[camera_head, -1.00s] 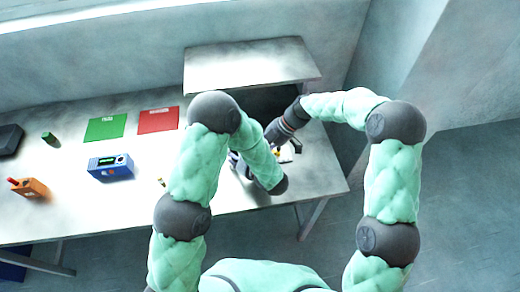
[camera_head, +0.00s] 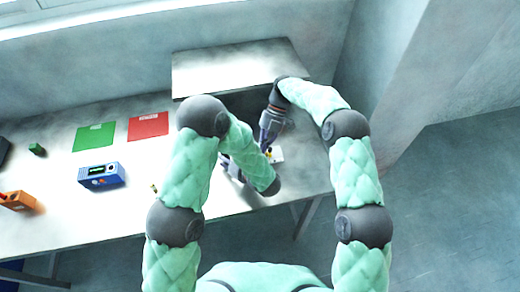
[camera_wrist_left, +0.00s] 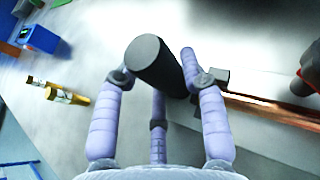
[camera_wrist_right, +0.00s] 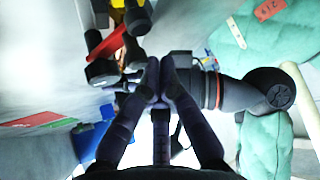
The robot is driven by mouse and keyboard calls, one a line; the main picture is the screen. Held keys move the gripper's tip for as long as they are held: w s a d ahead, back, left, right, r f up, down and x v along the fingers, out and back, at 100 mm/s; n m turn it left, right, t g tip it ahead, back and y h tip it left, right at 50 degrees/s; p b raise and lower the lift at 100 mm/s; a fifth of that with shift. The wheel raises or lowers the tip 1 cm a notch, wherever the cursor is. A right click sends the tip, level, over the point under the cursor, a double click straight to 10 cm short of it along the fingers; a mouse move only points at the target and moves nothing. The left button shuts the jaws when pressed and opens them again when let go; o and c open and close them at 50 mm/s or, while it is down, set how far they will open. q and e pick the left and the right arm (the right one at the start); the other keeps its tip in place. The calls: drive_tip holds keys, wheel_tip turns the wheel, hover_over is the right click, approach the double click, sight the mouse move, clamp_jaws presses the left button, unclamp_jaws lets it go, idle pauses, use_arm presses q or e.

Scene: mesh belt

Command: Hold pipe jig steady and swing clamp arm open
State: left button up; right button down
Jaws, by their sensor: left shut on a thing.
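The pipe jig (camera_head: 276,155) stands on the right part of the table, mostly hidden by my arms in the head view. In the left wrist view its pale base and a copper pipe (camera_wrist_left: 270,108) show at right. My left gripper (camera_head: 232,170) is shut on a dark cylindrical post (camera_wrist_left: 153,60) beside the jig's base; whether they join is unclear. In the right wrist view, a red clamp arm (camera_wrist_right: 107,43) with black ends shows just beyond and left of the fingertips. My right gripper (camera_wrist_right: 158,70) has its fingers together, with nothing visible between them.
A raised shelf (camera_head: 240,65) stands behind the jig. A blue box (camera_head: 101,174), an orange block (camera_head: 18,201), a green mat (camera_head: 94,137) and a red mat (camera_head: 148,126) lie left. A brass piece (camera_wrist_left: 66,95) lies near my left gripper. The table's front middle is clear.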

use_arm(q)
drive_tip(key=shift+d+r, duration=0.1)
use_arm(e)
drive_tip(key=shift+w+d, duration=0.3)
drive_tip(key=shift+w, duration=0.05)
drive_tip(key=shift+w+d, duration=0.25)
drive_tip(key=shift+w, duration=0.8)
drive_tip(key=shift+w, duration=0.25)
wheel_tip(320, 180, up, 10)
idle(0.5)
use_arm(q)
drive_tip(key=o, duration=1.4)
drive_tip(key=shift+c, duration=0.2)
drive_tip(key=shift+s, duration=0.1)
